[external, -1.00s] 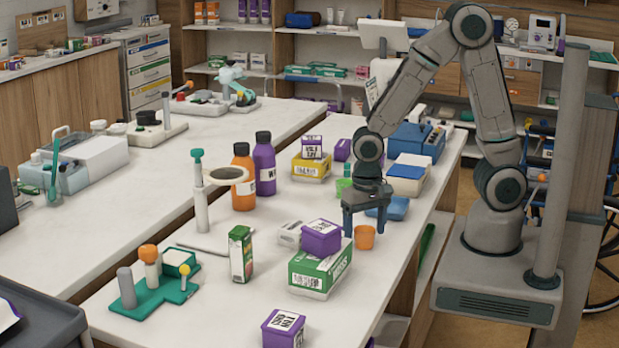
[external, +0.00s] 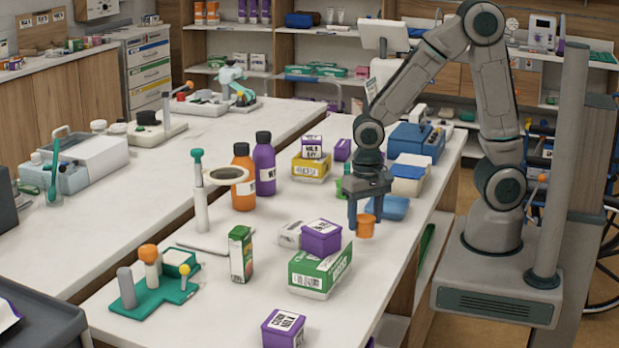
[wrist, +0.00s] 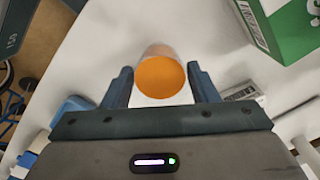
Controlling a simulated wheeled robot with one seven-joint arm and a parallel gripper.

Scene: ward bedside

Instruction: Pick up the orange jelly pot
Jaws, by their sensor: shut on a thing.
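The orange jelly pot (external: 365,227) is a small round cup near the right edge of the white counter, right of the green-and-white box. My gripper (external: 365,220) points down and is shut on the pot, one finger on each side. The pot looks to be held a little above the counter; the gap below it is hard to judge. In the wrist view the orange top of the pot (wrist: 160,77) sits between the two fingers of my gripper (wrist: 159,72). The fingers partly hide its sides in the external view.
A green-and-white box (external: 318,272) with a purple box (external: 321,237) on it stands close to the left. A blue tray (external: 390,208) lies just behind the pot. A green carton (external: 240,254) stands further left. The counter in front of the pot is clear.

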